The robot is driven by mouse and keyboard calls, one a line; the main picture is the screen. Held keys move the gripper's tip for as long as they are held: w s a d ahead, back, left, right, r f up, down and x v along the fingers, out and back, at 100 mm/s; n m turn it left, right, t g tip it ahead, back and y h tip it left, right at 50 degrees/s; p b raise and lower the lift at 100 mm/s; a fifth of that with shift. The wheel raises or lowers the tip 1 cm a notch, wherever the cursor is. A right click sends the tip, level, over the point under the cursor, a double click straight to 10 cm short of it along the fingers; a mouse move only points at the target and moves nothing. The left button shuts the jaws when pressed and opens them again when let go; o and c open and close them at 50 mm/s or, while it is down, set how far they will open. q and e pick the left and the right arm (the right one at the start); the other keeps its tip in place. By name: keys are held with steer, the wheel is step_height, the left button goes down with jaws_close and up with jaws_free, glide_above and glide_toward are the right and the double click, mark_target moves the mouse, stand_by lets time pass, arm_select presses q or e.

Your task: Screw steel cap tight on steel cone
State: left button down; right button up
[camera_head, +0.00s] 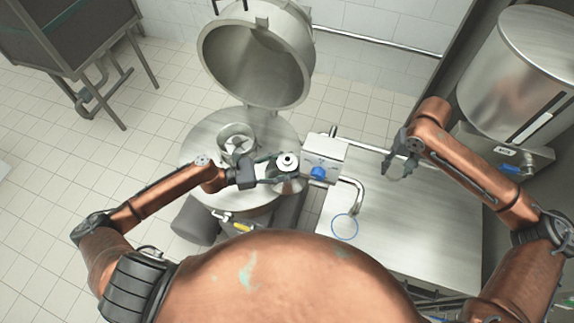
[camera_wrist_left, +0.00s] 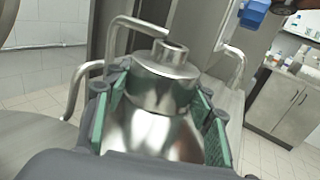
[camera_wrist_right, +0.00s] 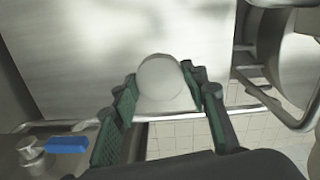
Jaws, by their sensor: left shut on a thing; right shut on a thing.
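My left gripper (camera_head: 274,172) is shut around the steel cone (camera_wrist_left: 150,137), a shiny flared body between its green-lined fingers. The steel cone also shows in the head view (camera_head: 288,186). The steel cap (camera_wrist_left: 166,75), with a narrow round neck on top, sits on the cone's upper end. The cap also shows in the head view (camera_head: 288,160). I cannot tell how tight it is. My right gripper (camera_head: 398,163) is well to the right, over the steel table, shut on a pale, round, smooth thing (camera_wrist_right: 162,82).
A filler box (camera_head: 325,155) with a blue knob and bent pipes stands just right of the cone. A round steel vessel (camera_head: 270,125) with its lid (camera_head: 257,55) raised is behind my left gripper. A blue ring (camera_head: 344,228) marks the steel table (camera_head: 430,220), which is mostly clear.

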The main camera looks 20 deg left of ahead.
steer(key=w+a+r+n, duration=0.1)
steer(key=w+a+r, duration=0.1)
steer(key=a, duration=0.8)
steer(key=w+a+r+n, duration=0.2)
steer(key=w+a+r, duration=0.1)
steer(key=a, duration=0.8)
steer(key=shift+n, duration=0.6)
steer(key=s+a, duration=0.2)
steer(key=a, duration=0.2)
steer(key=s+a+r, duration=0.1)
steer(key=s+a, duration=0.1)
steer(key=a, duration=0.3)
steer(key=s+a+r, duration=0.1)
steer(key=s+a, duration=0.2)
steer(key=a, duration=0.2)
steer(key=shift+a+r, duration=0.25)
steer(key=shift+s+d+r, duration=0.1)
steer(key=shift+s+d, duration=0.05)
steer(key=shift+s, duration=0.4)
steer(key=shift+s+d+r, duration=0.1)
steer(key=shift+s, duration=0.45)
steer(key=shift+s+d+r, duration=0.2)
steer(key=shift+s+d, duration=0.15)
steer(key=shift+a, duration=0.1)
